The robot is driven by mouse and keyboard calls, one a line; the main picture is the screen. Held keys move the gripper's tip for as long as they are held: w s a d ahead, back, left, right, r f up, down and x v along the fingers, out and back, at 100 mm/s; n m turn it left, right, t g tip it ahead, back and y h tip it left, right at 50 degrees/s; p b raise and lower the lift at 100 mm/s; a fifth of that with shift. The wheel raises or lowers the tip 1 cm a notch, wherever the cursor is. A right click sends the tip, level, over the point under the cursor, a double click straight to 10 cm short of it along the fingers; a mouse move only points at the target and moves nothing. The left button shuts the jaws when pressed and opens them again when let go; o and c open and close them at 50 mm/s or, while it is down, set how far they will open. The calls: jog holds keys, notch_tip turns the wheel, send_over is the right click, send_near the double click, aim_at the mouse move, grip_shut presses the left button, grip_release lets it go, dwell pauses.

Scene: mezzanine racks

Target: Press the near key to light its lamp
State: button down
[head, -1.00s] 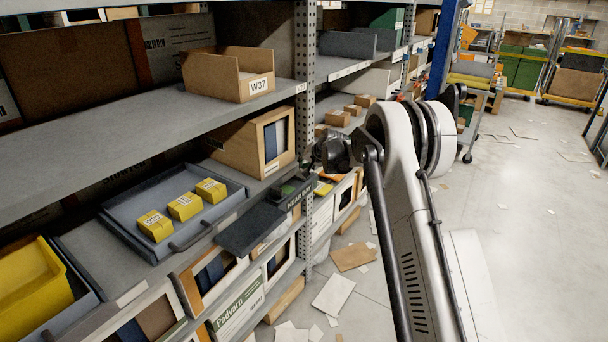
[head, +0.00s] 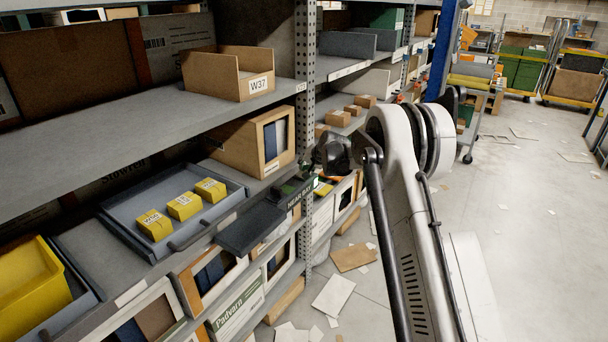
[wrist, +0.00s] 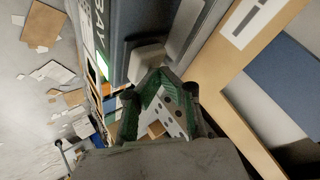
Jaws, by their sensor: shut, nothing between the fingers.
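A dark grey panel box with white lettering, partly readable as "BAY", is on the shelf front beside the post in the head view (head: 296,201). It also fills the top middle of the wrist view (wrist: 120,28). A pale block-shaped key (wrist: 147,60) stands out from this panel. My gripper (wrist: 160,74) has green fingers and is shut and empty, its tips right by the pale key; I cannot tell whether they touch. A small bright green-white patch (wrist: 102,66) shows at the panel's left edge; I cannot tell whether it is a lit lamp.
A cardboard bin (head: 232,75) marked W37 stands on the shelf above. A grey tray (head: 215,215) with yellow boxes juts out to the left. A perforated post (head: 305,110) stands close to my wrist. Papers lie on the floor; the aisle at right is open.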

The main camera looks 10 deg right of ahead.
jog(key=shift+r+p, duration=0.3)
jog(key=shift+r, duration=0.7)
jog(key=shift+r, duration=0.1)
jog(key=shift+r+p, duration=1)
jog(key=shift+r, duration=1.9)
jog(key=shift+r, duration=0.1)
jog(key=s+a+r+n, duration=0.1)
jog(key=s+r, duration=0.5)
jog(key=s, duration=0.4)
jog(key=s+r+n+h, duration=0.1)
jog(key=s+r, duration=0.5)
jog(key=s, duration=0.3)
jog(key=s+a+r, duration=0.1)
jog(key=s+r, duration=0.6)
jog(key=s, duration=0.3)
jog(key=s+f+n, duration=0.1)
jog(key=s+f, duration=0.1)
jog(key=s, duration=0.9)
jog(key=s+d+f+n+g+h, duration=0.1)
jog(key=s+f, duration=0.2)
jog(key=s, duration=0.9)
jog(key=s+f+h, duration=0.1)
jog(key=s+f, duration=0.2)
jog(key=s, duration=0.8)
jog(key=shift+s+d+f+n, duration=0.2)
jog(key=shift+s+d+n, duration=0.2)
